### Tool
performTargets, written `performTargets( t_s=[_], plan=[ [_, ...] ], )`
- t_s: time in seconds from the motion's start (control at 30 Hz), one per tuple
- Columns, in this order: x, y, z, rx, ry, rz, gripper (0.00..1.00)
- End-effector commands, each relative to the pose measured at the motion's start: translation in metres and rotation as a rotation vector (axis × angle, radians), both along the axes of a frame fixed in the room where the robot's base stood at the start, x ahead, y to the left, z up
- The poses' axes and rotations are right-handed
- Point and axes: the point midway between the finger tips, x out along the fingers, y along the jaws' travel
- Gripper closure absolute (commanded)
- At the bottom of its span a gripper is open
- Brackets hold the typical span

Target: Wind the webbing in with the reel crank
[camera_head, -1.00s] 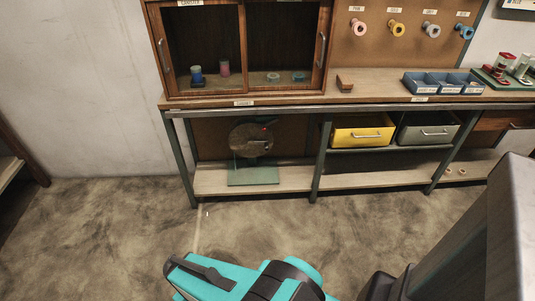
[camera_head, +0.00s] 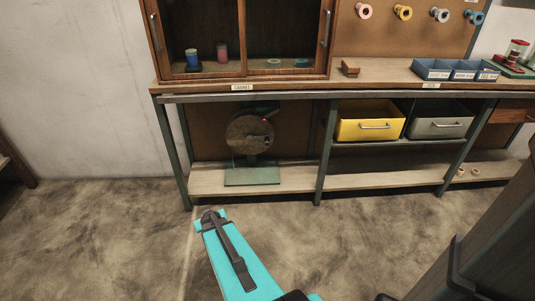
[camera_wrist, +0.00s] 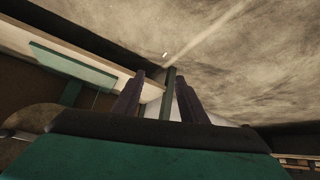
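The reel (camera_head: 250,137) is a round, brownish disc standing upright on a green base plate (camera_head: 252,177) on the bench's lower left shelf. A small red knob (camera_head: 264,121) shows at its upper right, by the crank. A thin line hangs at the disc's left side; I cannot tell if it is the webbing. In the wrist view, part of the disc (camera_wrist: 28,122) and the green plate (camera_wrist: 70,66) show at the left. My gripper (camera_wrist: 160,78) has its two dark fingers spread, with a green bench leg seen between them. It appears empty and apart from the reel.
The bench's front leg (camera_head: 170,150) and middle leg (camera_head: 325,150) flank the reel's bay. The bench top (camera_head: 385,82) overhangs it. A yellow bin (camera_head: 365,125) and a grey bin (camera_head: 438,122) sit to the right. Open floor (camera_head: 100,235) lies in front and left.

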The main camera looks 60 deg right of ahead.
Motion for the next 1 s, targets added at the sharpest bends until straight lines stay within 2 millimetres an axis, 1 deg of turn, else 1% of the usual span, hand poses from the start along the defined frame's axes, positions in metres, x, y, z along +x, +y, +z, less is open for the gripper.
performTargets(
  t_s=[0.03,0.1,0.17,0.2,0.27,0.3,0.47,0.5,0.57,0.6,0.7,0.8,0.9,1.0],
  plan=[
    [0.003,-0.024,-0.006,-0.029,-0.041,-0.024,0.61],
    [0.006,-0.054,0.0,-0.071,-0.098,-0.052,0.61],
    [0.007,-0.079,0.007,-0.109,-0.147,-0.074,0.61],
    [0.007,-0.096,0.012,-0.135,-0.177,-0.089,0.61],
    [0.004,-0.121,0.018,-0.176,-0.222,-0.112,0.61],
    [0.002,-0.138,0.024,-0.204,-0.253,-0.126,0.61],
    [-0.013,-0.202,0.048,-0.322,-0.367,-0.185,0.61],
    [-0.018,-0.217,0.054,-0.349,-0.396,-0.195,0.61],
    [-0.027,-0.239,0.064,-0.396,-0.435,-0.212,0.61],
    [-0.034,-0.253,0.071,-0.428,-0.462,-0.225,0.61],
    [-0.053,-0.285,0.088,-0.505,-0.52,-0.252,0.61],
    [-0.07,-0.31,0.105,-0.573,-0.568,-0.273,0.61],
    [-0.084,-0.326,0.117,-0.621,-0.6,-0.285,0.61],
    [-0.092,-0.334,0.126,-0.65,-0.618,-0.293,0.61]
  ],
)
